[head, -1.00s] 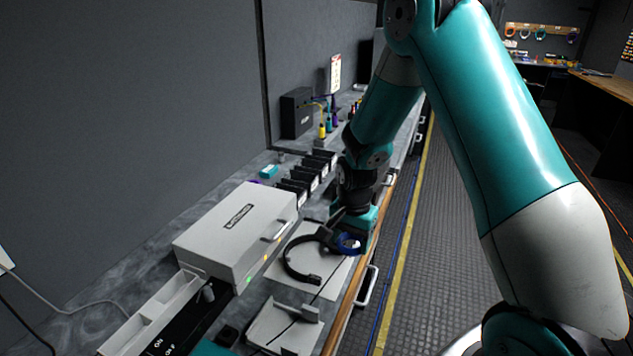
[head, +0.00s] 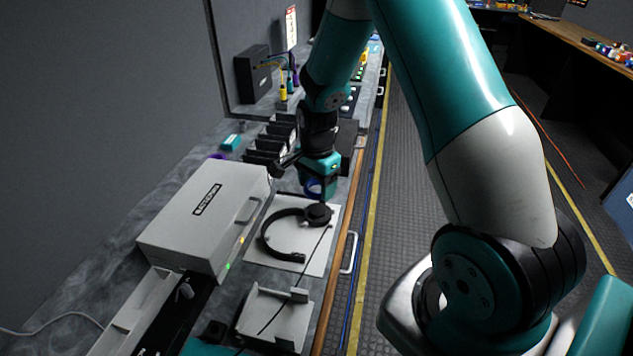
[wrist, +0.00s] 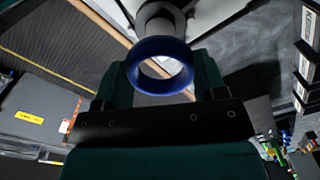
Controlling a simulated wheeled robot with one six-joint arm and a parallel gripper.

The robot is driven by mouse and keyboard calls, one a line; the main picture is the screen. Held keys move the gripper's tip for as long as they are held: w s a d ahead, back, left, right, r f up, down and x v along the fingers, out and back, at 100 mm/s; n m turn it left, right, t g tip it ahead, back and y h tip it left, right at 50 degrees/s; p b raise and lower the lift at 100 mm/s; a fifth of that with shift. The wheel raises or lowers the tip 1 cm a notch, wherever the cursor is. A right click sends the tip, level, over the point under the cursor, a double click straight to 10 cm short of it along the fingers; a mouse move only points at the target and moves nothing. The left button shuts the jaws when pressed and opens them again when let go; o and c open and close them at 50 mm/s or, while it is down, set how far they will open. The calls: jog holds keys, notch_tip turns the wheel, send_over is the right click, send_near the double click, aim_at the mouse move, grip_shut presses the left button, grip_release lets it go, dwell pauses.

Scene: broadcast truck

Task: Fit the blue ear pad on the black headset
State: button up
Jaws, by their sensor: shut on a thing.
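The black headset (head: 268,237) lies on a white mat on the bench in the head view. Its round ear cup (head: 318,214) is at the mat's right side, toward the far end. My gripper (head: 316,183) is just beyond and above that cup, pointing down. It is shut on the blue ear pad (head: 312,188), which shows a small gap from the cup in the picture. In the wrist view, the ring-shaped pad (wrist: 160,43) sits between my two fingers (wrist: 162,78). A pale round form shows behind the ring; I cannot tell whether it is part of the headset.
A grey equipment case (head: 205,215) stands left of the white mat (head: 312,262). A light grey holder (head: 275,318) is in front of it, with a thin black cable across. Several black upright units (head: 268,145) stand behind. The bench's wooden edge (head: 340,250) and a handle are at right.

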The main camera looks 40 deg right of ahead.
aim_at(317, 211)
jog(key=shift+f+b, duration=1.6)
jog(key=shift+f, duration=0.9)
jog(key=shift+f+b, duration=0.35)
jog(key=shift+f, duration=0.6)
jog(key=o, duration=1)
jog(key=shift+r, duration=0.1)
notch_tip(317, 211, up, 17)
jog(key=shift+r+b, duration=0.15)
jog(key=shift+b, duration=0.5)
